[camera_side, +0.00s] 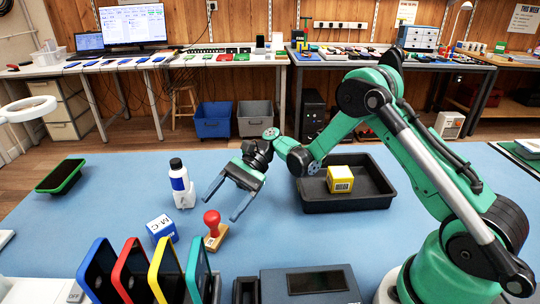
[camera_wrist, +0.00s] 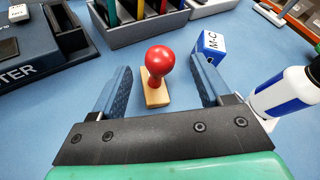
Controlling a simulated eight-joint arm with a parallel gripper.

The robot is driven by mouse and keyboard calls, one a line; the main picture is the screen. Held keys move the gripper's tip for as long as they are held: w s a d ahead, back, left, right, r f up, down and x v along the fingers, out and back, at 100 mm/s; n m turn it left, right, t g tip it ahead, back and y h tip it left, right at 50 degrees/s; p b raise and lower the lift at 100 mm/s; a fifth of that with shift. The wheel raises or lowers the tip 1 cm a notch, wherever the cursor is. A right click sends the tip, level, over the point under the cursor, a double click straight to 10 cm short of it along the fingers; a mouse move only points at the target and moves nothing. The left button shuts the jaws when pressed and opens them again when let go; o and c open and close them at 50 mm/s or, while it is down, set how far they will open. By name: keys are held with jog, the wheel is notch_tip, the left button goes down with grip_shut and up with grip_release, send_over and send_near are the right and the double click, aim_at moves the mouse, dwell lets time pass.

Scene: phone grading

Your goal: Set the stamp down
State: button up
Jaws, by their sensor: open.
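The stamp (camera_side: 213,230) has a red knob handle on a wooden base. In the wrist view the stamp (camera_wrist: 157,75) stands beyond and between the spread fingers of my gripper (camera_wrist: 165,90), with clear space on both sides. Nothing is held. Whether the fingertips are level with the handle is hard to tell.
A blue and white cube (camera_side: 162,229) and a white bottle with a blue label (camera_side: 181,186) stand nearby. Colored phones (camera_side: 130,270) stand in a rack in front. A black tray (camera_side: 345,200) holds a yellow cube (camera_side: 340,179). A green-edged phone (camera_side: 61,176) lies far left.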

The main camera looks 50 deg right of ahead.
jog(key=shift+v, duration=0.85)
jog(key=shift+r+h, duration=0.3)
jog(key=shift+r, duration=0.15)
jog(key=s+d+r+n+t+h, duration=0.4)
jog(key=s+r+n+t+h, duration=0.3)
jog(key=s+n+h, duration=0.3)
jog(key=shift+d+n+t+h, duration=0.35)
jog(key=shift+n+t+h, duration=0.45)
jog(key=shift+n+h, duration=0.7)
jog(key=shift+s, duration=0.1)
